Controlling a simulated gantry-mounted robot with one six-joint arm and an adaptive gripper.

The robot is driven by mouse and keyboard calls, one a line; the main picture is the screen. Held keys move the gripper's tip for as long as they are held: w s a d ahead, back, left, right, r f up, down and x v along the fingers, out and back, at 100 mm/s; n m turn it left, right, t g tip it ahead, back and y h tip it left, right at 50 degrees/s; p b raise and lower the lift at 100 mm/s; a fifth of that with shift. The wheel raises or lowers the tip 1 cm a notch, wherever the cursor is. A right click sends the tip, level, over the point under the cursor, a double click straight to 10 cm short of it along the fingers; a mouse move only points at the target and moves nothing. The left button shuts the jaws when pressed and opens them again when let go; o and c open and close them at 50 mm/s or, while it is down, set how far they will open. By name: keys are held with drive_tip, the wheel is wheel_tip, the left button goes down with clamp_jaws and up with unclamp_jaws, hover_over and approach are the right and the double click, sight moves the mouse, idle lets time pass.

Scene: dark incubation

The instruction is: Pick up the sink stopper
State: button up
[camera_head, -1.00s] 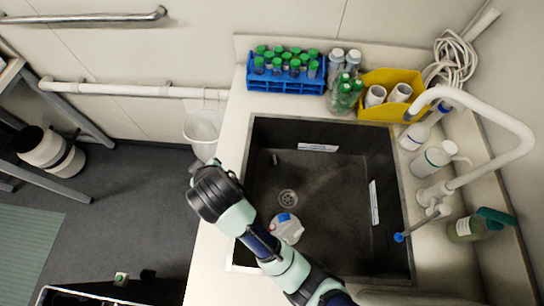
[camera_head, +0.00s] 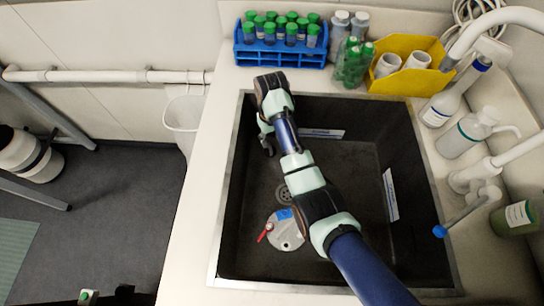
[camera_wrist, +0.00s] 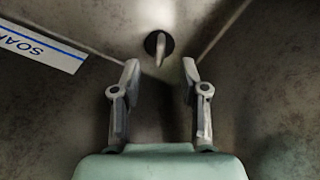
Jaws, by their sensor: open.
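The sink stopper (camera_wrist: 159,44) is a small dark disc with an upright pale grip tab. In the wrist view it sits near the sink's inner corner, top centre. My gripper (camera_wrist: 160,66) is open and empty, its two fingertips apart on either side of the view below the stopper. The stopper appears just beyond the fingertips, roughly centred between them, and not touched. In the head view my gripper (camera_head: 267,141) is inside the sink's back left corner. I cannot make out the stopper clearly there beside my wrist.
The dark sink (camera_head: 345,170) has steep walls close to my gripper. A round pale item (camera_head: 285,232) with a blue label lies near the drain (camera_head: 283,193). A blue tube rack (camera_head: 280,55), bottles (camera_head: 352,63) and a yellow bin (camera_head: 405,80) stand behind the sink.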

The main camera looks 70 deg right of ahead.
sight(271, 149)
wheel_tip(271, 149, down, 8)
drive_tip(key=shift+a+r+b, duration=0.1)
drive_tip(key=shift+r+b, duration=0.05)
drive_tip(key=shift+b, duration=0.3)
drive_tip(key=shift+c, duration=0.2)
clamp_jaws()
